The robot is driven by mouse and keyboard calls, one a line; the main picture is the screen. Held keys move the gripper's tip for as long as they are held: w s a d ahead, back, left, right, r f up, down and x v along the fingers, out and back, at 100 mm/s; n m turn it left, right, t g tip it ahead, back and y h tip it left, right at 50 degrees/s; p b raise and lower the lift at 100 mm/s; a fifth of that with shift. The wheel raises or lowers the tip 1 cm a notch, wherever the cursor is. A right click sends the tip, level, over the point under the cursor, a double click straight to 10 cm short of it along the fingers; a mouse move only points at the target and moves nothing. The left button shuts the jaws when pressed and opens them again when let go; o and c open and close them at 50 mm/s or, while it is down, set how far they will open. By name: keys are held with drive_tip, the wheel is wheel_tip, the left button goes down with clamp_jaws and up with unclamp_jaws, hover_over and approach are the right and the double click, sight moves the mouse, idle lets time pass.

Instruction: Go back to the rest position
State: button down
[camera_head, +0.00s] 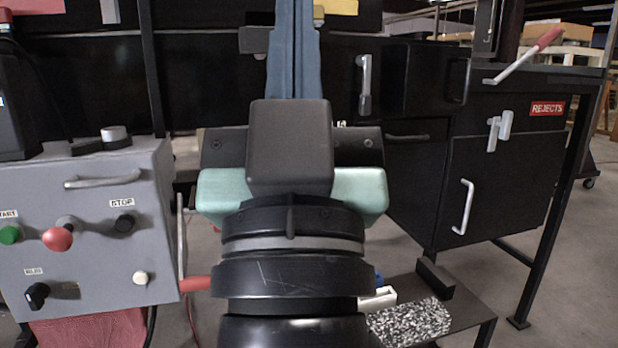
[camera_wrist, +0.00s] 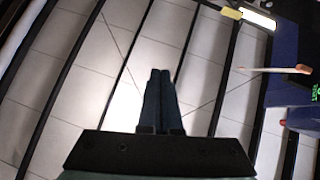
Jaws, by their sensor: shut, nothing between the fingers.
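My gripper (camera_head: 293,50) points away from me in the middle of the head view, its two blue-grey fingers side by side and together. In the wrist view the gripper (camera_wrist: 160,76) is shut, with no gap showing between the fingertips and nothing held. I see nothing touching the fingers. My wrist and forearm hide the middle of the head view.
A grey control box (camera_head: 90,270) with START and STOP buttons stands close at left. A black cabinet (camera_head: 510,180) with a REJECTS label (camera_head: 547,108) and a red-tipped lever (camera_head: 525,56) stands at right. A speckled block (camera_head: 410,322) lies low right. The wrist view shows a blue housing (camera_wrist: 284,85) at right.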

wheel_tip(320, 180, up, 40)
drive_tip(key=s+p, duration=0.2)
drive_tip(key=p, duration=3.6)
drive_tip(key=shift+s+d, duration=0.4)
drive_tip(key=shift+f, duration=0.1)
